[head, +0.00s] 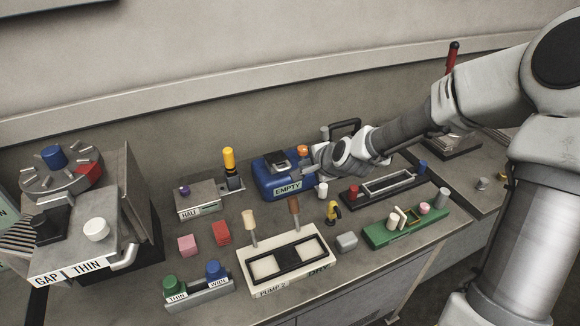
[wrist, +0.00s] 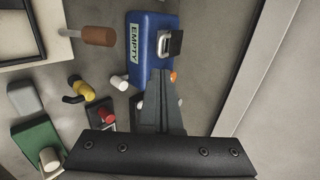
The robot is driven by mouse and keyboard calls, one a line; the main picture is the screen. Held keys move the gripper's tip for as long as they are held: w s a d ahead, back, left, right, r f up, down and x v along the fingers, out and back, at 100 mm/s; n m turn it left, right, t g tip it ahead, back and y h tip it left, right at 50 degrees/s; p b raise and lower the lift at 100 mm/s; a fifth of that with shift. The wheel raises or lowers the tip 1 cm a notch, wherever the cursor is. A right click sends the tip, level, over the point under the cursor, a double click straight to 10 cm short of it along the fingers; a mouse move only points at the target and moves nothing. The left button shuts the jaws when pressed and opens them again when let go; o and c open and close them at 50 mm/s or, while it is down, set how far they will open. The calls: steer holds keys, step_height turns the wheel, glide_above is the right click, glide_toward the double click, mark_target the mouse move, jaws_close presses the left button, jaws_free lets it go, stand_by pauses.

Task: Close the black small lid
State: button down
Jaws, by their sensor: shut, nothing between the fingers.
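The black small lid (head: 276,158) is on top of a blue box (head: 268,185) labelled EMPTY. In the wrist view the lid (wrist: 176,42) sits at one side of a pale metal frame (wrist: 161,44) on the blue box (wrist: 146,60). It looks raised at an angle, but how far is hard to tell. My gripper (head: 312,169) is at the right side of the box, close to an orange knob (head: 303,151). In the wrist view my gripper's fingers (wrist: 160,72) are together and empty, just short of the lid; touching the box cannot be told.
A white knob (head: 322,189) stands in front of the box. A yellow-handled lever (head: 229,160) is to its left. A black tray-like fixture (head: 385,187) lies right, under my arm. A cream panel (head: 286,261) and a green block (head: 405,226) are nearer the front edge.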

mark_target(285, 170)
steer(key=p+x, duration=0.1)
steer(key=x, duration=1.1)
steer(key=shift+w+a+f, duration=0.15)
step_height(285, 170, down, 2)
steer(key=b, duration=0.2)
steer(key=shift+b, duration=0.4)
steer(key=shift+f, duration=0.15)
steer(key=shift+w+a+r+p, duration=0.15)
steer(key=shift+r+p, duration=0.2)
steer(key=shift+r, duration=0.4)
